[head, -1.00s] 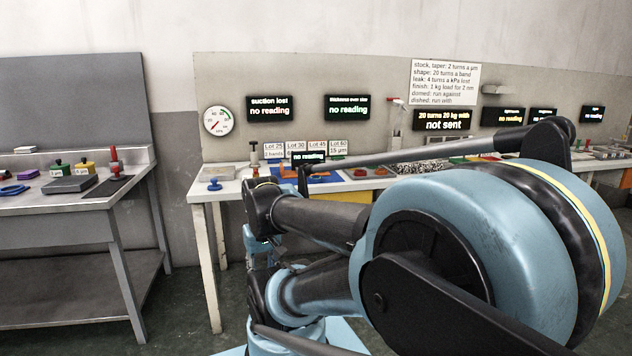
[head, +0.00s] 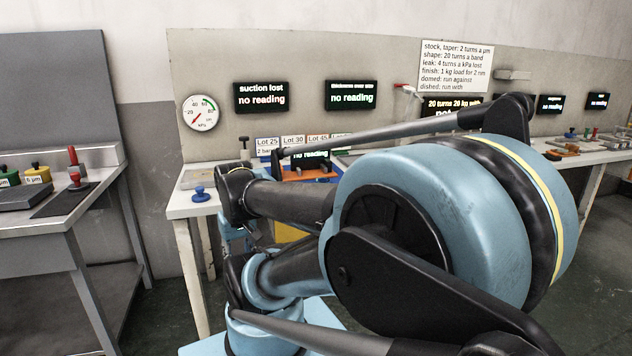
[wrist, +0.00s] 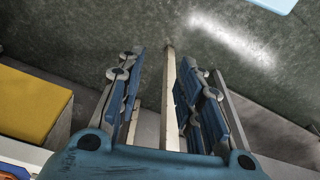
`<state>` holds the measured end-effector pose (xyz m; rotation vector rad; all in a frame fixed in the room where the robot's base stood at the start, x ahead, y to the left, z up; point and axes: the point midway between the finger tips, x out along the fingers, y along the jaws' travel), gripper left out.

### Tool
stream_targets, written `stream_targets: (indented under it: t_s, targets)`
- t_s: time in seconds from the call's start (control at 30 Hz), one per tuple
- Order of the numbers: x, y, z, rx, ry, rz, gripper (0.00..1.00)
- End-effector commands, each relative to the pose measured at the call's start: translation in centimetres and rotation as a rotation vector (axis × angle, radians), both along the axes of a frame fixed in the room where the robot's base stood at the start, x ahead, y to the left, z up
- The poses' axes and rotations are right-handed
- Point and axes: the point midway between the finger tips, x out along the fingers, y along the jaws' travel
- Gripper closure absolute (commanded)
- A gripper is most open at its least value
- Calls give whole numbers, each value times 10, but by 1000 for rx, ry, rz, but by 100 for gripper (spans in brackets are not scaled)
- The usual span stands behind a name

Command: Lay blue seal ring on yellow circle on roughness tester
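My gripper (wrist: 168,75) shows in the wrist view with its two blue-padded fingers apart and nothing between them. It points over the dark floor, with a pale bench leg behind the gap.
A grey bench (head: 40,222) stands at the left. The long white bench (head: 176,204) runs along the wall, with a blue knobbed piece (head: 200,194) near its left end. My arm hides much of it. A yellow block (wrist: 30,103) is left in the wrist view.

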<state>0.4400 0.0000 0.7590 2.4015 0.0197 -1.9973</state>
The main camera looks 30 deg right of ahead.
Motion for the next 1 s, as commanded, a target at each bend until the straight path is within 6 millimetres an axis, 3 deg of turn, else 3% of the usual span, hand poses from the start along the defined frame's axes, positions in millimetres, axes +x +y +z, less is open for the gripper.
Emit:
stream_targets:
  t_s: [0.33,0.53,0.77,1.0]
  targets:
    - [0,0,0,0,0,0,67]
    - [-3,-2,13,13,-8,-54,26]
    - [36,-22,63,98,17,-388,26]
    - [90,-69,121,216,49,-839,26]
